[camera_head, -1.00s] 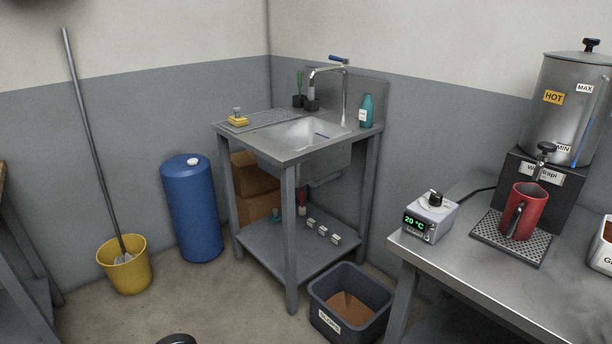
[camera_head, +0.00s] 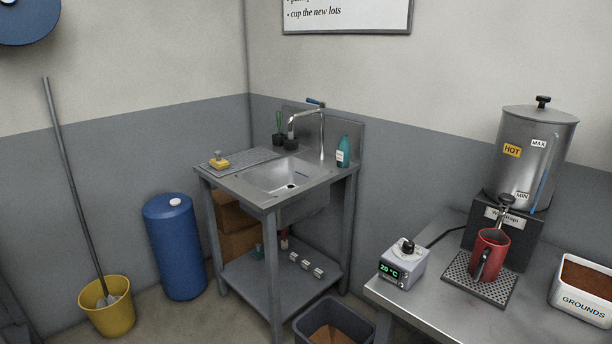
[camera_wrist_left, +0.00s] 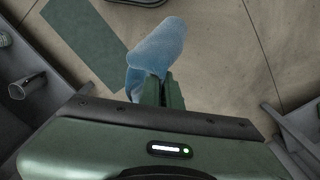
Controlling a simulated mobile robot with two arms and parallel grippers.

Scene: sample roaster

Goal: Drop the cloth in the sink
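A light blue cloth (camera_wrist_left: 157,48) hangs from my left gripper (camera_wrist_left: 157,88) in the left wrist view, with bare floor below it. The gripper's green fingers are shut on the cloth. The steel sink (camera_head: 262,188) stands in the corner in the head view, its basin (camera_head: 290,177) open and with nothing seen in it but the drain. A tap (camera_head: 314,122) with a blue lever rises behind the basin. Neither gripper shows in the head view, and my right gripper is in no view.
A dark bin (camera_head: 340,318) stands before the sink. A blue drum (camera_head: 174,246) and yellow bucket (camera_head: 107,309) stand left. A counter (camera_head: 440,305) with a red mug (camera_head: 489,255) is right.

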